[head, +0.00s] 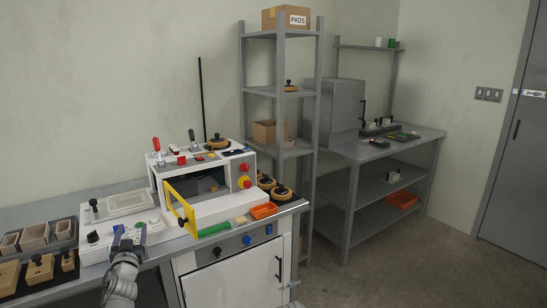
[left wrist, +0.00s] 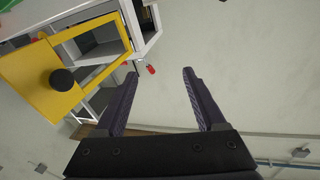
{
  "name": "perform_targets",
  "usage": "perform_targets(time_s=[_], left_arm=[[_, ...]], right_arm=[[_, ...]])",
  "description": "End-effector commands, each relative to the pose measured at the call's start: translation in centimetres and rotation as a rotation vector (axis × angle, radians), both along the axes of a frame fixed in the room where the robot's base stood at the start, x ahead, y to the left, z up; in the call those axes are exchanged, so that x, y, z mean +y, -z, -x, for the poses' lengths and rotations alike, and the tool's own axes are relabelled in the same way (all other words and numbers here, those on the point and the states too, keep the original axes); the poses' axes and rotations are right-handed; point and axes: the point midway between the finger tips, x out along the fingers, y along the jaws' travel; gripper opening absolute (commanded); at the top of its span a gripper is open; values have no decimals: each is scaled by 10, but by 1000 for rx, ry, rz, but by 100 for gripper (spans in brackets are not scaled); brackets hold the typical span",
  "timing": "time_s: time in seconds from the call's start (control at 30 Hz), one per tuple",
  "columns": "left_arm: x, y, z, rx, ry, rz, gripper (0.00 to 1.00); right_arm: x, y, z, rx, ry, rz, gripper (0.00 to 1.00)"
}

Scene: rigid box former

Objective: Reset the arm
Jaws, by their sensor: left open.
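My left arm comes up from the bottom of the head view. Its gripper (head: 129,238) is in front of the white control panel at the left part of the machine. In the left wrist view the two dark fingers (left wrist: 160,75) stand wide apart with nothing between them. The white box-forming machine (head: 215,207) stands on the bench, with a yellow-framed guard (head: 181,208) at its front. The yellow guard with its black knob (left wrist: 62,80) fills the upper left of the wrist view, left of the fingers. My right gripper is not in view.
Several wooden blocks and boxes sit in a dark tray (head: 38,262) at the left of the bench. An orange tray (head: 263,211) lies at the machine's front right. A grey shelf rack (head: 281,90) and a second bench (head: 385,150) stand behind. The floor at right is clear.

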Motion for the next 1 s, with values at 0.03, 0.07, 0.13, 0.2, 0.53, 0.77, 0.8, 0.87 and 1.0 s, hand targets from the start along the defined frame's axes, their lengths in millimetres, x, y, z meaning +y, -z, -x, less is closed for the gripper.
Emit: perform_targets(time_s=[0.03,0.07,0.13,0.2,0.53,0.77,0.8,0.87,1.0], left_arm=[[-7,17,3,66,-44,39,72],[-11,28,4,112,-72,62,72],[-21,57,11,235,-127,117,72],[-37,89,22,372,-162,169,72],[-169,211,123,1107,-68,336,72],[-250,237,204,1504,128,358,72],[-262,238,218,1565,167,358,72],[-280,238,221,1581,187,305,72],[-313,238,237,1630,229,209,72]], right_arm=[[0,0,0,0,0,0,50],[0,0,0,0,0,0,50],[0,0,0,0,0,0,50],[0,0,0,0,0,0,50],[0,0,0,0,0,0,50],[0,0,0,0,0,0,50],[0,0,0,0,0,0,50],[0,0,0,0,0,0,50],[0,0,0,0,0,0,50]])
